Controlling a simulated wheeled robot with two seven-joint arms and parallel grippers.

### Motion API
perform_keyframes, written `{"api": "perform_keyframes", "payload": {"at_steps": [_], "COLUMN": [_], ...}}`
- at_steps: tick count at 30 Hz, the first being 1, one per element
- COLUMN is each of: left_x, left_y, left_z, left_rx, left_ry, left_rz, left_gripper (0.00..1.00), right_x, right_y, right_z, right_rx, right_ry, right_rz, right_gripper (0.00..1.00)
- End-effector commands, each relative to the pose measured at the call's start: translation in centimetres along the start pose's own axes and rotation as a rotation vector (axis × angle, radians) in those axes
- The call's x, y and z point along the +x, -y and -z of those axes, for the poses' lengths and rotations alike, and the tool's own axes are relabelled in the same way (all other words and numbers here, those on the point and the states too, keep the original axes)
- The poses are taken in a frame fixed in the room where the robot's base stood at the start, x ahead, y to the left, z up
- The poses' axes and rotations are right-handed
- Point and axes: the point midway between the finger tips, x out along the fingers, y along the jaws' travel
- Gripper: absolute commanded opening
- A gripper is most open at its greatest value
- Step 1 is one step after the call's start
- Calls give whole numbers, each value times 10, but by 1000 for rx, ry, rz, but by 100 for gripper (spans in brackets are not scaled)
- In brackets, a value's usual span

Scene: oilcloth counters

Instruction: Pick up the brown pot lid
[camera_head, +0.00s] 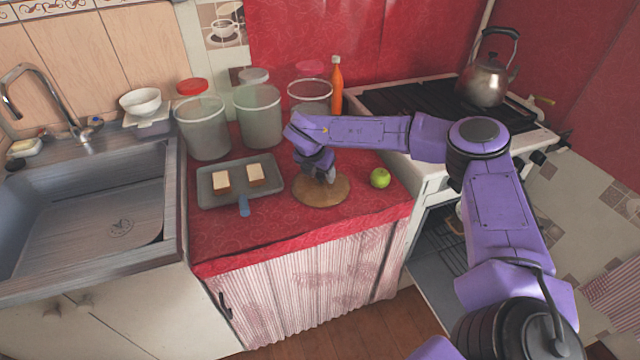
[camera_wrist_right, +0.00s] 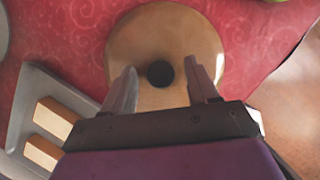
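The brown pot lid (camera_head: 322,196) lies flat on the red counter, between the tray and the green apple. It is a round tan disc with a black knob (camera_wrist_right: 160,74), which shows in the right wrist view, where the lid (camera_wrist_right: 165,35) fills the upper middle. My right gripper (camera_head: 327,174) is over the lid in the head view. In the right wrist view the gripper (camera_wrist_right: 162,78) is open, with one finger on each side of the knob and gaps between. I cannot tell whether the fingertips touch the lid. My left gripper is not in view.
A grey tray (camera_head: 206,197) with two bread-like pieces lies left of the lid. A green apple (camera_head: 380,178) is to the right. Large jars (camera_head: 203,128) and an orange bottle (camera_head: 336,86) stand behind. The stove with a kettle (camera_head: 484,80) is at right, the sink (camera_head: 90,215) at left.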

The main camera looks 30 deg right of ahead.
Motion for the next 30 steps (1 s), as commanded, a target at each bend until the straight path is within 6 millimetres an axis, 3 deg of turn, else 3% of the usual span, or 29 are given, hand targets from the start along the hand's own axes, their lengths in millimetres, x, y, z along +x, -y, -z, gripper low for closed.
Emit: {"api": "perform_keyframes", "payload": {"at_steps": [1, 5, 14, 24, 30], "left_x": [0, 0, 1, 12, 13], "left_y": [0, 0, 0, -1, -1], "left_z": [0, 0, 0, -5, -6], "left_rx": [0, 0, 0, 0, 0], "left_ry": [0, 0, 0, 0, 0], "left_rz": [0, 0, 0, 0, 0], "left_gripper": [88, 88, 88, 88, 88], "right_x": [0, 0, -4, -72, -92], "right_y": [0, 0, -1, -1, 0], "right_z": [0, 0, -2, -30, -38], "right_rx": [0, -1, 0, 0, 1], "right_ry": [0, 0, 1, 4, 0], "right_rz": [0, 0, -2, -4, 0], "right_gripper": [42, 0, 0, 0, 0]}}
